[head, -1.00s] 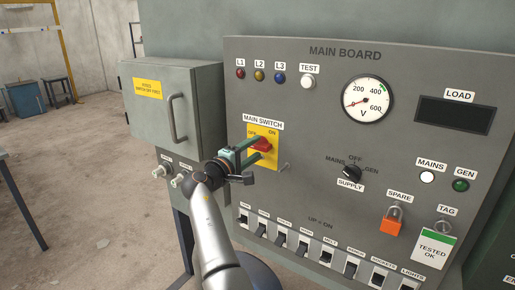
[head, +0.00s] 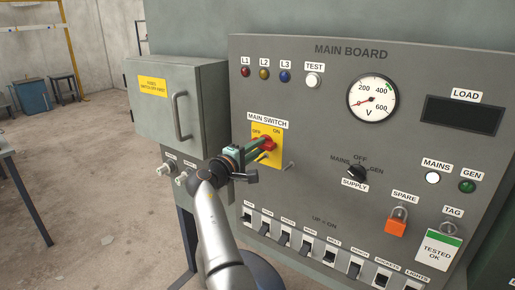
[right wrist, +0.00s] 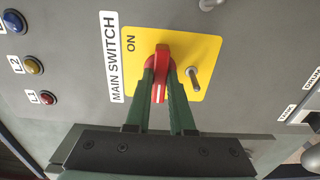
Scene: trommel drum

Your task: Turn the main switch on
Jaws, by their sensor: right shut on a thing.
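The main switch is a red handle (head: 267,143) on a yellow plate (head: 274,161) marked OFF at left and ON at right. My right gripper (right wrist: 160,82) is shut on the red handle, with one green finger on each side of it. In the right wrist view the handle (right wrist: 161,62) stands between the fingertips, in front of the yellow plate (right wrist: 205,50), and the word ON shows beside it. The fingers hide part of the handle and plate, and OFF is hidden there. The handle's exact angle is hard to tell. My left gripper is not in view.
A grey box with a handle (head: 180,116) juts out at left. Breaker switches (head: 306,239) line the board below. The supply knob (head: 357,173) is further right.

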